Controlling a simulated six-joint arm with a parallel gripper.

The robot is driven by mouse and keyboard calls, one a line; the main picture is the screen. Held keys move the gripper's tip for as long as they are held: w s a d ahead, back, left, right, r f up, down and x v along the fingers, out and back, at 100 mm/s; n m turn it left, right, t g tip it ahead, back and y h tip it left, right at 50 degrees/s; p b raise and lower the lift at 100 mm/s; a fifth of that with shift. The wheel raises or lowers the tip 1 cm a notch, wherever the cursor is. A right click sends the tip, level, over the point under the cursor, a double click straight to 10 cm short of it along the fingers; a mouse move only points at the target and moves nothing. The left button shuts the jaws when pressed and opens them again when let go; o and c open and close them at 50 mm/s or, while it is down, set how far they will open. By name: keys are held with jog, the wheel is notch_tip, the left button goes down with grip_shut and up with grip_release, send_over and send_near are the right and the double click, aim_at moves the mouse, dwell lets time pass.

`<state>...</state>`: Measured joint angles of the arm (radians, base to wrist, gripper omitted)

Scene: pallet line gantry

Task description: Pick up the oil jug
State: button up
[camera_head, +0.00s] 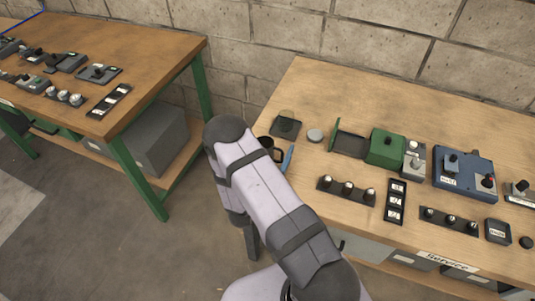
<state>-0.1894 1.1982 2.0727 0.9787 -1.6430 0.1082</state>
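I cannot clearly make out an oil jug. A dark vessel with what looks like a handle (270,147) stands at the left end of the right workbench, partly hidden by my arm; I cannot tell if it is the jug. My arm rises from the bottom middle, bends at the elbow and hangs down in front of the bench's left end. The dark end of my gripper (250,242) points down beside the bench, lower than the vessel and apart from it. The arm hides most of the gripper, so its opening does not show.
The right workbench (300,84) carries a green open-lidded box (386,147), a blue control box (463,172), switch strips and a blue item (287,158) beside my arm. The left workbench (150,52) holds several small devices. Open floor (85,230) lies between them.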

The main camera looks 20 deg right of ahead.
jog(key=c, duration=0.7)
jog(key=shift+b, duration=0.45)
jog(key=shift+b+v, duration=2.15)
jog(key=shift+v, duration=6.65)
jog(key=shift+s+a+r, duration=0.15)
jog(key=shift+r, duration=0.05)
